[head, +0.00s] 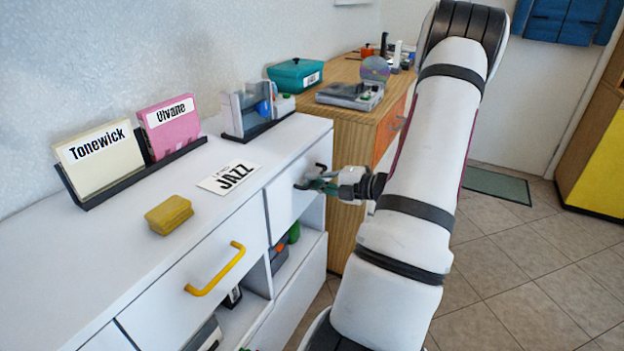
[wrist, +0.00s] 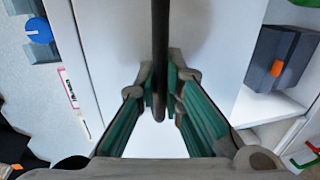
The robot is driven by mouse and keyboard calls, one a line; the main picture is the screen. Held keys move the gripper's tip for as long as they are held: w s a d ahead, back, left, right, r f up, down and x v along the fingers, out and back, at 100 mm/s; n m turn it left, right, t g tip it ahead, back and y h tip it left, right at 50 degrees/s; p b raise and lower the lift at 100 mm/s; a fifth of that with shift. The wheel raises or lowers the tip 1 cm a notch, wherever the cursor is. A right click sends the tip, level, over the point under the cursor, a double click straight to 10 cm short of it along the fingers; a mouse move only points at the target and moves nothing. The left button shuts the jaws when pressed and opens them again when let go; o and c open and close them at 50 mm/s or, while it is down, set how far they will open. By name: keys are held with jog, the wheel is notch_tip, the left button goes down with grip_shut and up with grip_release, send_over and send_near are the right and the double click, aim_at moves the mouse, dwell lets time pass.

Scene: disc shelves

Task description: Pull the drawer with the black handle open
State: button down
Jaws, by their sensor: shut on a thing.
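The drawer with the black handle is a white front (head: 285,199) at the right end of the white cabinet. Its black handle (head: 321,168) shows partly in the head view, with my gripper (head: 318,183) at it. In the wrist view the dark handle bar (wrist: 160,50) runs down the middle, between the green-lined fingers of my gripper (wrist: 160,98). The fingers are shut on the handle. The drawer front (wrist: 215,45) fills the background there and looks flush with the cabinet, though the arm hides part of it in the head view.
A drawer with a yellow handle (head: 216,270) is to the left. Open shelf compartments lie below, holding a dark box (wrist: 280,57). A wooden cabinet (head: 345,130) stands behind my gripper.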

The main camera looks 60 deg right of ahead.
jog(key=f+p+v, duration=0.1)
jog(key=p+v, duration=0.2)
jog(key=v, duration=0.5)
jog(key=f+p+v, duration=0.2)
jog(key=p+v, duration=0.2)
jog(key=v, duration=0.5)
jog(key=s+f+p+v, duration=0.1)
jog(key=p+v, duration=0.3)
jog(key=v, duration=0.5)
jog(key=shift+s+d+f, duration=0.2)
jog(key=shift+f, duration=0.5)
jog(key=c, duration=2)
grip_release()
jog(key=shift+o, duration=0.2)
jog(key=v, duration=1.2)
jog(key=shift+d, duration=0.1)
